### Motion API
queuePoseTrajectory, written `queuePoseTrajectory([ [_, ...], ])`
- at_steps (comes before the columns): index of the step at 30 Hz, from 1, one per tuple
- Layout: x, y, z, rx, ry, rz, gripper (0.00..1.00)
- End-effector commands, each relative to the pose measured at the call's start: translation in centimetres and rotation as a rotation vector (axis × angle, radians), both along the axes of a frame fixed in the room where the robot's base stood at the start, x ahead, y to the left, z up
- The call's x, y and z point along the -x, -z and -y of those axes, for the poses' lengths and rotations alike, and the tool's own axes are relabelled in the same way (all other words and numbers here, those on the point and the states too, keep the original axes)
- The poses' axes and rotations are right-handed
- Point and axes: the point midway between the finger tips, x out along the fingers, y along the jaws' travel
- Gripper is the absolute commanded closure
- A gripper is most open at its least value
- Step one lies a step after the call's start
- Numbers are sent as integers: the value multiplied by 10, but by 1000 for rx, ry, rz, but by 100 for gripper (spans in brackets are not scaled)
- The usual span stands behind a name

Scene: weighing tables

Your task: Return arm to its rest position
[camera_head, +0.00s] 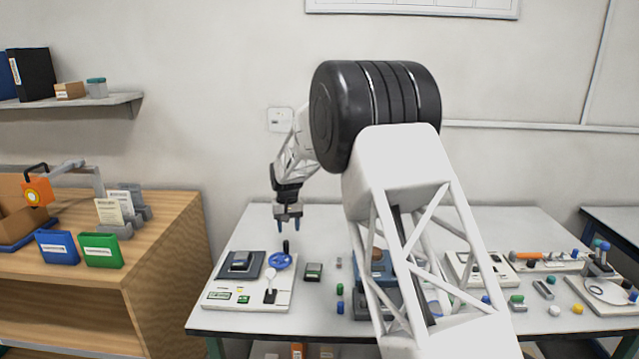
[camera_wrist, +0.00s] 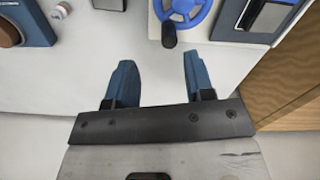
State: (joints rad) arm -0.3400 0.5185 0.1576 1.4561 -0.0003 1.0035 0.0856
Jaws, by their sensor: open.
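My gripper (camera_head: 288,224) hangs above the back left part of the white table (camera_head: 232,322), fingers pointing down. In the wrist view my gripper (camera_wrist: 160,85) shows two blue fingers spread apart with only bare table between them. It is open and empty. A blue handwheel with a black knob (camera_head: 281,261) lies below the fingers, apart from them. It also shows at the top of the wrist view as a blue wheel (camera_wrist: 187,12). My arm's elbow and lattice link fill the middle of the head view and hide part of the table.
A white panel device (camera_head: 222,295) with a dark plate is beside the wheel. A small green-topped box (camera_head: 313,272) sits to its right. Trays and small coloured parts crowd the right side. A wooden cabinet (camera_head: 165,235) with blue and green boxes stands left. The wall is behind.

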Motion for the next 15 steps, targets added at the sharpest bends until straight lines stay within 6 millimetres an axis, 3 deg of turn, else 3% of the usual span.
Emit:
queuePoseTrajectory([
  [15,77,-90,81,-10,46,38,51],
])
